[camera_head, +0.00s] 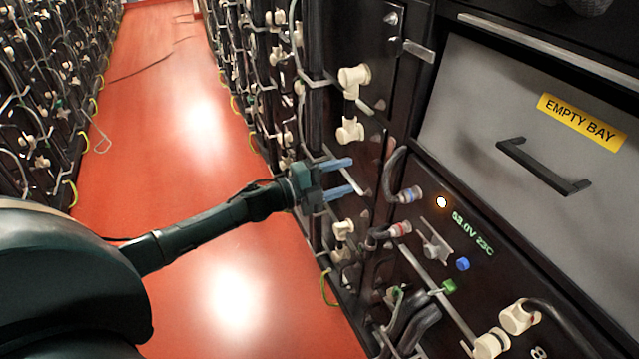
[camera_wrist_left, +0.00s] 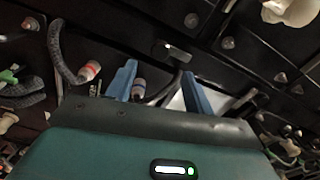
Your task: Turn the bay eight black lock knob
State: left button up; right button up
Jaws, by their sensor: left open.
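The bay marked 8 (camera_head: 538,352) is at the lower right in the head view, with a lit readout (camera_head: 472,233). A small greyish T-shaped knob (camera_head: 437,247) sits on its face below the readout; I cannot tell for sure whether it is the black lock knob. My left gripper (camera_head: 345,177) is open and empty, its blue fingers pointing right toward the rack, up and left of that knob and apart from it. In the left wrist view, the open gripper (camera_wrist_left: 160,78) faces dark panels and a ringed cable plug (camera_wrist_left: 138,88). My right gripper is out of view.
A blue-ringed plug (camera_head: 410,194) and a red-ringed plug (camera_head: 400,229) with thick cables stick out near the gripper. A blue button (camera_head: 463,264) and green connector (camera_head: 449,287) sit below. A grey EMPTY BAY panel (camera_head: 480,110) has a black handle (camera_head: 543,166). The red aisle floor (camera_head: 190,130) looks mostly clear.

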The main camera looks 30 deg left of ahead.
pick_arm(q)
jog(key=v, duration=0.6)
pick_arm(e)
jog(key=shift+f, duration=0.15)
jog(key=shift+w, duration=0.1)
pick_arm(q)
jog(key=s+d+f+n+g+y+p, duration=0.1)
jog(key=s+d+f+n+y+p, duration=0.1)
jog(key=s+d+n, duration=0.2)
jog(key=s+d+f+n+g+y+p, duration=0.1)
jog(key=s+d+f+n+y+p, duration=0.1)
jog(key=s+d+n, duration=0.3)
jog(key=s+d+f+n+g+y+p, duration=0.1)
jog(key=s+d+f+n+y+p, duration=0.1)
jog(key=s+n, duration=0.9)
jog(key=s+d+f+y, duration=0.1)
jog(key=s+d+f, duration=0.1)
jog(key=s, duration=0.1)
jog(key=shift+d+f+g+y+p, duration=0.15)
jog(key=shift+d+g+y+p, duration=0.15)
jog(key=shift+p, duration=0.05)
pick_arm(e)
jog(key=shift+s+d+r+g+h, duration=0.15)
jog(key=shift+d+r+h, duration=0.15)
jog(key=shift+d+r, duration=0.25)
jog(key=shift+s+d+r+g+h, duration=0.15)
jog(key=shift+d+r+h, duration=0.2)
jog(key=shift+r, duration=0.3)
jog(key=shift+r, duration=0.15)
